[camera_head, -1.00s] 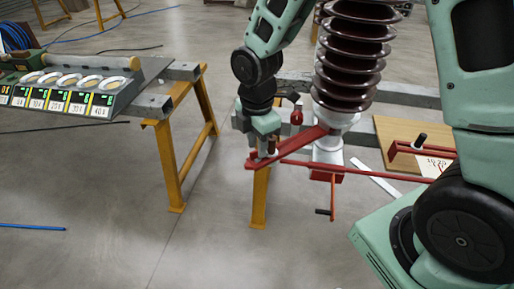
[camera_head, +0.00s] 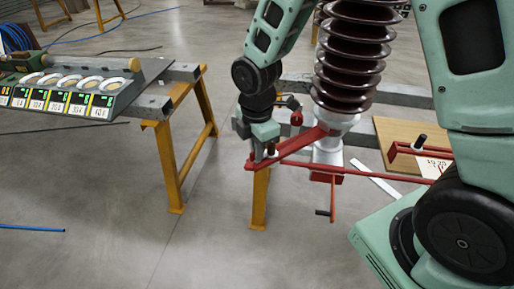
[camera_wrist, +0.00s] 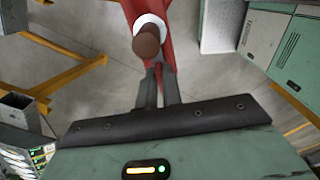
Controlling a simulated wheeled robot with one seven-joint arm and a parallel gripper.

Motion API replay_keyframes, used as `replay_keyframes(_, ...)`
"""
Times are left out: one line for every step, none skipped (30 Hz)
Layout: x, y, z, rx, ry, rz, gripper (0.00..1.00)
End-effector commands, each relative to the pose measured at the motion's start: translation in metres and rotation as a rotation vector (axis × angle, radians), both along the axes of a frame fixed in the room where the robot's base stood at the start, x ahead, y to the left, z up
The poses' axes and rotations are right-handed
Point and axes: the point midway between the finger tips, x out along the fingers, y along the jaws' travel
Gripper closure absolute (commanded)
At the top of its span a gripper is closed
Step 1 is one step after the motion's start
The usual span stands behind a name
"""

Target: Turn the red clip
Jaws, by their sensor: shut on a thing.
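The red clip (camera_head: 302,144) shows as a red arm running from the base of a brown ribbed insulator down to the left, where it meets a long thin red bar (camera_head: 370,171). My gripper (camera_head: 265,156) is at the left end of this red arm. In the wrist view, my gripper (camera_wrist: 157,84) is closed in front of a brown knob with a white collar (camera_wrist: 149,38) on the red part (camera_wrist: 130,10). The fingers are shut on this end piece; the exact contact is partly hidden.
The brown insulator (camera_head: 356,55) stands right of my gripper, on a grey beam. A yellow trestle (camera_head: 170,160) and a panel with several lit displays (camera_head: 75,95) are at the left. The floor between is clear.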

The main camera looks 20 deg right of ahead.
Motion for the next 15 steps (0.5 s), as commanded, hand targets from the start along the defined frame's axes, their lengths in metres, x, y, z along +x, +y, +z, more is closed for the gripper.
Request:
replay_keyframes(0.0001,0.0002,0.0007,0.0,0.0,-0.016,1.0)
replay_keyframes(0.0001,0.0002,0.0008,0.0,0.0,-0.028,1.0)
replay_keyframes(0.0001,0.0002,0.0009,0.0,0.0,-0.046,1.0)
replay_keyframes(0.0,0.0002,0.001,0.0,0.0,-0.062,1.0)
replay_keyframes(0.0,0.0003,0.001,0.0,0.0,-0.079,1.0)
replay_keyframes(0.0,0.0003,0.0011,0.001,0.0,-0.105,1.0)
replay_keyframes(-0.0001,0.0004,0.0012,0.001,0.0,-0.127,1.0)
replay_keyframes(-0.0001,0.0004,0.0013,0.001,0.0,-0.149,1.0)
replay_keyframes(-0.0001,0.0005,0.0014,0.001,0.0,-0.181,1.0)
replay_keyframes(-0.0001,0.0006,0.0015,0.001,0.0,-0.207,1.0)
replay_keyframes(-0.0001,0.0007,0.0015,0.001,0.0,-0.234,1.0)
replay_keyframes(-0.0001,0.0008,0.0016,0.001,0.0,-0.271,1.0)
replay_keyframes(0.0,0.0008,0.0017,0.001,0.0,-0.3,1.0)
replay_keyframes(0.0001,0.0008,0.0017,0.002,0.0,-0.329,1.0)
replay_keyframes(0.0002,0.0007,0.0017,0.002,-0.001,-0.368,1.0)
